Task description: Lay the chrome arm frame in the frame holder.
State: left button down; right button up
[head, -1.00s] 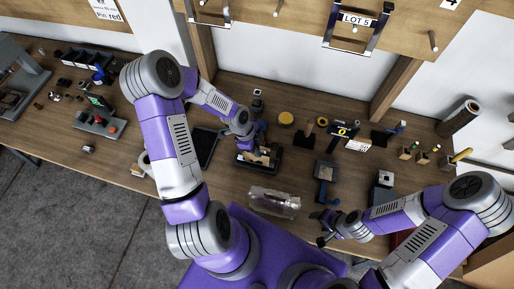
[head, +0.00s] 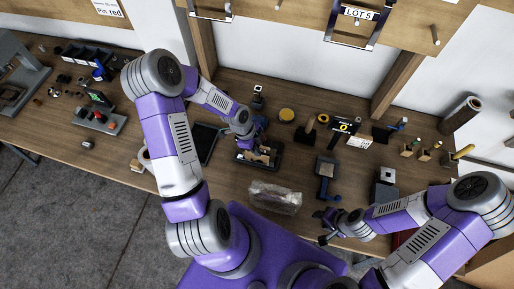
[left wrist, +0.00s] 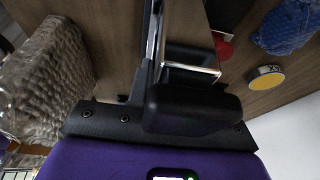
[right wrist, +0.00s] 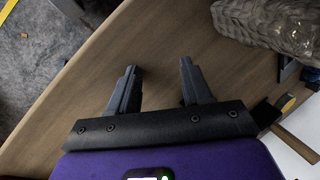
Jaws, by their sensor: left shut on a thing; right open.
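My left gripper (head: 256,146) is low over a dark tray-like fixture (head: 241,160) on the bench, which may be the frame holder. In the left wrist view its dark fingers (left wrist: 170,90) are shut on a shiny chrome-edged piece (left wrist: 192,69), which looks like the chrome arm frame. Most of that piece is hidden by the finger, and I cannot tell whether it touches the fixture. Another chrome frame (head: 373,38) hangs on the wall board by the LOT 5 label. My right gripper (head: 325,226) is open and empty near the bench's front edge; its spread fingers show in the right wrist view (right wrist: 158,85).
A clear wrapped package (head: 275,198) lies in front of the fixture. A black stand (head: 326,175) is to its right, and a dark flat tablet (head: 205,142) to its left. A yellow round item (head: 287,115) and several small tools line the back. Bare bench (head: 232,190) shows beside the package.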

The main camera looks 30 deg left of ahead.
pick_arm(q)
jog(key=shift+w, duration=0.1)
pick_arm(e)
jog(key=shift+s+a+f, duration=0.1)
jog(key=shift+f, duration=0.3)
pick_arm(q)
jog(key=shift+w+a+r+p, duration=0.1)
jog(key=shift+w+r+p, duration=0.1)
jog(key=shift+r+p, duration=0.55)
pick_arm(e)
jog(key=shift+w+a+r, duration=0.15)
jog(key=shift+w+r, duration=0.05)
jog(key=shift+r, duration=0.25)
pick_arm(q)
jog(key=shift+f, duration=0.1)
pick_arm(e)
jog(key=shift+r, duration=0.2)
